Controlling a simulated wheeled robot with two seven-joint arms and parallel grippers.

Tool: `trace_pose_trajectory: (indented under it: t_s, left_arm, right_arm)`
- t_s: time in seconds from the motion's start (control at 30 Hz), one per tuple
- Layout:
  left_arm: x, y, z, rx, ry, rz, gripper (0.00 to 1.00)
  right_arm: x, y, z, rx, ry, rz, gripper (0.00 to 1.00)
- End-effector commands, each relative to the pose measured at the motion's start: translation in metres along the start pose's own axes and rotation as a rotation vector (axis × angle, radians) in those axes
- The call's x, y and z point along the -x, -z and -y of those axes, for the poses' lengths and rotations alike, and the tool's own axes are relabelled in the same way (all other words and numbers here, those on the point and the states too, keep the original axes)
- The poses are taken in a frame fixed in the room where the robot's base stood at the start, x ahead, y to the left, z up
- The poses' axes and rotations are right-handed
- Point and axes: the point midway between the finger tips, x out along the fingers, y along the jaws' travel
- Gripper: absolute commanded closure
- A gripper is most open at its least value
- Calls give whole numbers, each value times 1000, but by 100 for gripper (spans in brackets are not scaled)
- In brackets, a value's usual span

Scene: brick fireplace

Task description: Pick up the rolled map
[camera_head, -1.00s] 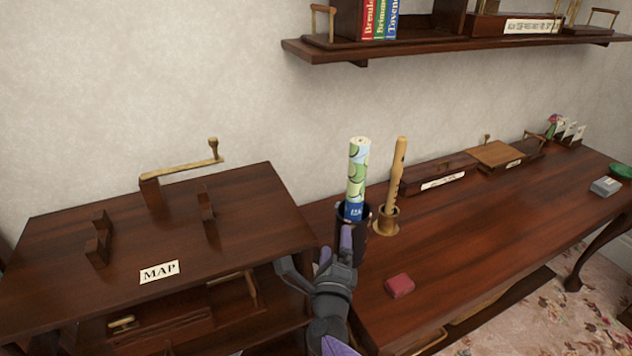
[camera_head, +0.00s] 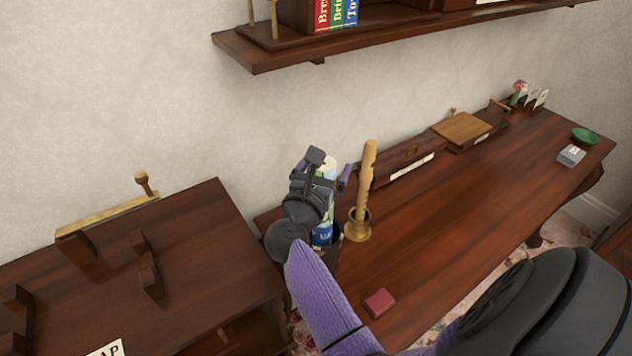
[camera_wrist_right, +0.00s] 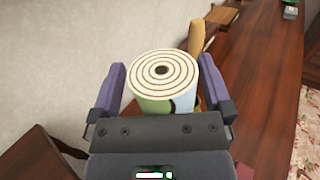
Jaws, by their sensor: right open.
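The rolled map (camera_head: 324,232) stands upright in a dark cup (camera_head: 333,257) at the near left end of the long table. In the head view my right gripper (camera_head: 328,168) is up at the map's upper part and covers much of it. In the right wrist view the map's spiral top end (camera_wrist_right: 162,72) lies between the two purple fingers of my right gripper (camera_wrist_right: 170,92). The fingers are open, one on each side, with a visible gap at the left; contact on the right cannot be told. My left gripper is out of view.
A wooden flute-like stick (camera_head: 367,180) stands in a brass holder (camera_head: 357,228) close right of the cup. A small red block (camera_head: 379,302) lies near the table's front edge. A wall shelf (camera_head: 290,52) hangs above. The side cabinet (camera_head: 200,235) with brackets stands left.

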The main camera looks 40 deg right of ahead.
Motion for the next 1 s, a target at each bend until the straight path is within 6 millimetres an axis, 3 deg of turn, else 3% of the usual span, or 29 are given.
trace_pose_trajectory:
  t_s: [0.17,0.33,0.63,1.0]
  left_arm:
    - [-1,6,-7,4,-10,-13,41]
    - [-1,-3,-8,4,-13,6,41]
    - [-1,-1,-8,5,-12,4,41]
    - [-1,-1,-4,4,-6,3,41]
  right_arm:
    - [0,1,0,1,0,0,2]
    - [0,1,0,2,0,0,38]
    - [0,1,0,2,0,0,100]
    - [0,1,0,2,0,1,100]
